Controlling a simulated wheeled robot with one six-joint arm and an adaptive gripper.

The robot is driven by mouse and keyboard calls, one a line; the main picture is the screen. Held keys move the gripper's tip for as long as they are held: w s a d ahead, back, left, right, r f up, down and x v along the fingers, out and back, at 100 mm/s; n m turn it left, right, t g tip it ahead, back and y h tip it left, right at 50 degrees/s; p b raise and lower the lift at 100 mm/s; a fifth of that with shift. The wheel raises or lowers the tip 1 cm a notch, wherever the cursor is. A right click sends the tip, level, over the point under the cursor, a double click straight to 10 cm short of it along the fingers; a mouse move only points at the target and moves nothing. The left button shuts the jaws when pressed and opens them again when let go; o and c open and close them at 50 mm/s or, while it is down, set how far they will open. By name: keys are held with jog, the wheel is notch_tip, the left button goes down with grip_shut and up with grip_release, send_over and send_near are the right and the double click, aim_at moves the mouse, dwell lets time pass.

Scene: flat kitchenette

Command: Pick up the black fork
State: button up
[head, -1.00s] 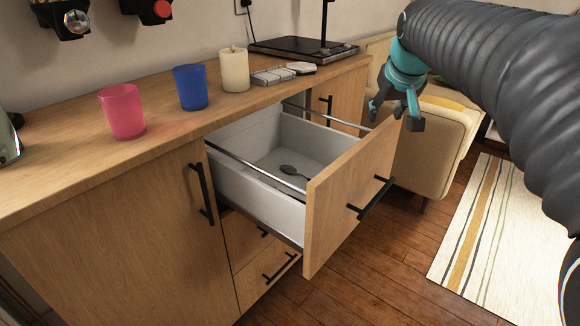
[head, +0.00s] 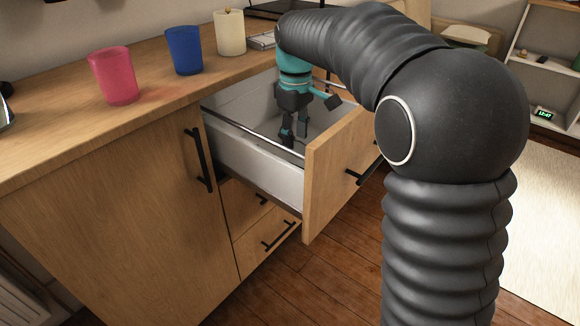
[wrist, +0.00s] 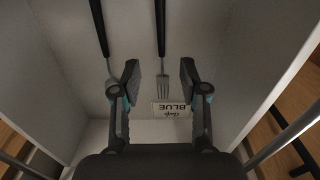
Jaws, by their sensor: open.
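The black fork (wrist: 161,40) lies on the floor of the open drawer in the wrist view. Its handle is black, and its grey tines point toward the bottom of the picture. My gripper (wrist: 160,78) is open, with one finger on each side of the fork's line. In the head view my gripper (head: 294,133) reaches down into the drawer (head: 255,172). The fork cannot be made out in the head view. I cannot tell how high the fingertips are above the fork.
Another black-handled utensil (wrist: 98,25) lies left of the fork, its lower end partly behind the left finger. A label reading BLUE (wrist: 172,109) is near the tines. Drawer walls close in on both sides. A pink cup (head: 114,77), blue cup (head: 184,51) and candle (head: 230,34) stand on the counter.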

jog(key=shift+s+f+b, duration=0.1)
jog(key=shift+f+b, duration=0.3)
jog(key=shift+f, duration=3.5)
grip_shut()
